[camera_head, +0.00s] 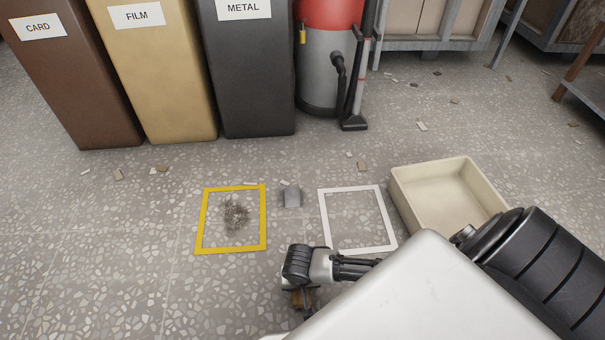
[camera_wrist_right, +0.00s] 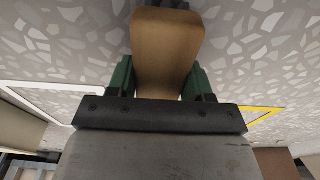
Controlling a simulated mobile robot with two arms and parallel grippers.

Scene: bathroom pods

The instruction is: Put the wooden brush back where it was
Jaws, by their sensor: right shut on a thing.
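My right gripper (camera_head: 303,290) is low over the floor, just in front of the gap between the yellow and white square outlines. In the right wrist view it is shut on the wooden brush (camera_wrist_right: 168,45), a brown block with rounded corners held between green fingers. In the head view only a small brown part of the brush (camera_head: 299,298) shows below the gripper. I cannot tell whether the brush touches the floor. The yellow outline (camera_head: 200,222) encloses a dark pile of debris (camera_head: 236,215). The white outline (camera_head: 326,217) encloses bare floor. My left gripper is not in view.
A small grey piece (camera_head: 292,196) lies between the outlines. A beige tray (camera_head: 398,192) stands right of the white outline. Card (camera_head: 85,85), film (camera_head: 165,85) and metal bins (camera_head: 250,85) and a red-and-grey vacuum (camera_head: 320,75) stand behind. Small chips litter the floor.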

